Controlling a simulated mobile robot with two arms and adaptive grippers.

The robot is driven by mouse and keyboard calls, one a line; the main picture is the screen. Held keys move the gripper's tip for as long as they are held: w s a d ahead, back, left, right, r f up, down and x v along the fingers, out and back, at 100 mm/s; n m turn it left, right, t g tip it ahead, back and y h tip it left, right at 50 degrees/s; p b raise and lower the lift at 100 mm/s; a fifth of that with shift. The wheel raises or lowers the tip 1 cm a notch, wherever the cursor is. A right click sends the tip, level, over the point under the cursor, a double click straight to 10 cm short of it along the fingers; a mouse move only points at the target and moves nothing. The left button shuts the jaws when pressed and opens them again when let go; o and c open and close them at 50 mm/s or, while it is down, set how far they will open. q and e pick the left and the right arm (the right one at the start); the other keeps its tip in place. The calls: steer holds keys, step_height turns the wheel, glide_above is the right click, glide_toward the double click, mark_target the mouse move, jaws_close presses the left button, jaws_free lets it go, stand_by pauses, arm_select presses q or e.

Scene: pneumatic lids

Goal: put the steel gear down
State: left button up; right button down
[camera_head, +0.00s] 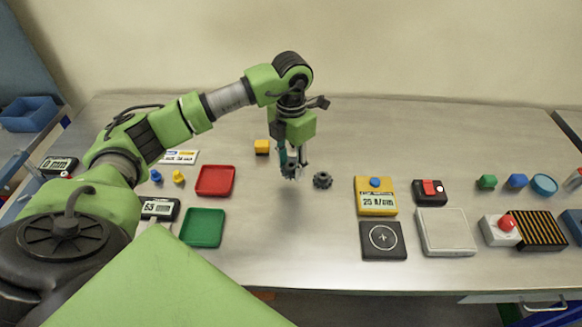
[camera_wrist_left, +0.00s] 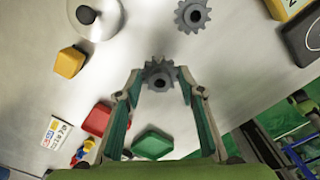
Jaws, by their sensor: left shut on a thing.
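My left gripper (camera_head: 291,169) points down over the middle of the table, shut on a grey toothed steel gear (camera_wrist_left: 158,74). The gear sits between the fingertips in the left wrist view and is partly hidden by them in the head view. It appears to be a little above the table top. A second dark grey gear (camera_head: 322,180) lies on the table just right of the gripper. It also shows at the top of the left wrist view (camera_wrist_left: 192,15). My right gripper is not in view.
A yellow block (camera_head: 262,147) stands left of the gripper. Red (camera_head: 215,181) and green (camera_head: 203,228) trays lie left. A yellow meter (camera_head: 376,197) and dark pad (camera_head: 382,241) lie right. The table front centre is clear.

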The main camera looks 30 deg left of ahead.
mark_target(291, 173)
arm_select(q)
steer(key=shift+w+a+f, duration=0.25)
steer(key=shift+w+f, duration=0.2)
steer(key=shift+f, duration=0.05)
step_height(291, 173, down, 3)
steer(key=shift+p, duration=1.1)
steer(key=shift+w+a+f, duration=0.1)
steer(key=shift+f, duration=0.15)
steer(key=shift+f, duration=0.1)
steer(key=o, duration=1)
steer(key=shift+f+b, duration=0.1)
steer(key=shift+b, duration=0.2)
steer(key=o, duration=0.4)
